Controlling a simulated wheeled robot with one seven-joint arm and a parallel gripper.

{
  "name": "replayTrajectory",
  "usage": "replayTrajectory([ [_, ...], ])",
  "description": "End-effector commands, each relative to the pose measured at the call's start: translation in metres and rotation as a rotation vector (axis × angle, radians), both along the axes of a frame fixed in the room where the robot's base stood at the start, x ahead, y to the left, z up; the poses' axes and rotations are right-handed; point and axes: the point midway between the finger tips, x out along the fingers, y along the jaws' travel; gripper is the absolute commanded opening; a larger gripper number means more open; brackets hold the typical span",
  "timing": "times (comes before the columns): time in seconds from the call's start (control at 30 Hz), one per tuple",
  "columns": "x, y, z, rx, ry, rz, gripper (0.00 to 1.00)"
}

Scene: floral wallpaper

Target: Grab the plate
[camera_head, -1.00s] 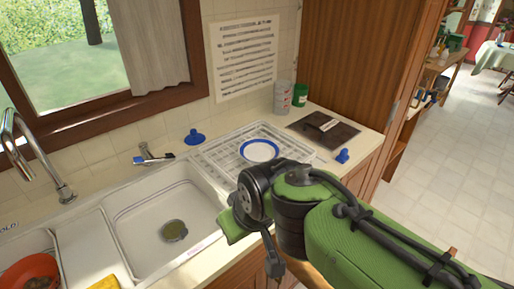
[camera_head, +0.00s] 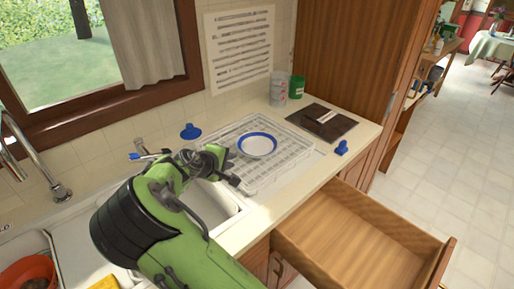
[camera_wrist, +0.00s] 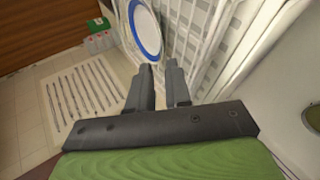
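A white plate with a blue rim (camera_head: 257,145) lies on the white dish rack on the counter. It also shows at the top of the wrist view (camera_wrist: 146,28), partly cut off, beyond my fingertips. My gripper (camera_head: 229,165) is just left of the plate, over the rack's near left edge by the sink. In the wrist view my gripper (camera_wrist: 160,72) has its two dark fingers apart with an empty gap. The fingers point toward the rack and plate and do not appear to touch the plate.
The white rack (camera_head: 277,167) has raised wire edges. The sink (camera_head: 215,205) is on its left, partly hidden by my arm. An open wooden drawer (camera_head: 360,240) juts out below the counter.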

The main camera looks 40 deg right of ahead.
Motion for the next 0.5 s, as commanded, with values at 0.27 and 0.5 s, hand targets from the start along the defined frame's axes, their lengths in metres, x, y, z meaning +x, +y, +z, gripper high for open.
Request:
replayTrajectory([
  [0.27,0.023,-0.045,-0.034,-0.010,0.003,-0.004,0.18],
  [0.5,0.041,-0.076,-0.058,-0.005,0.003,-0.002,0.18],
])
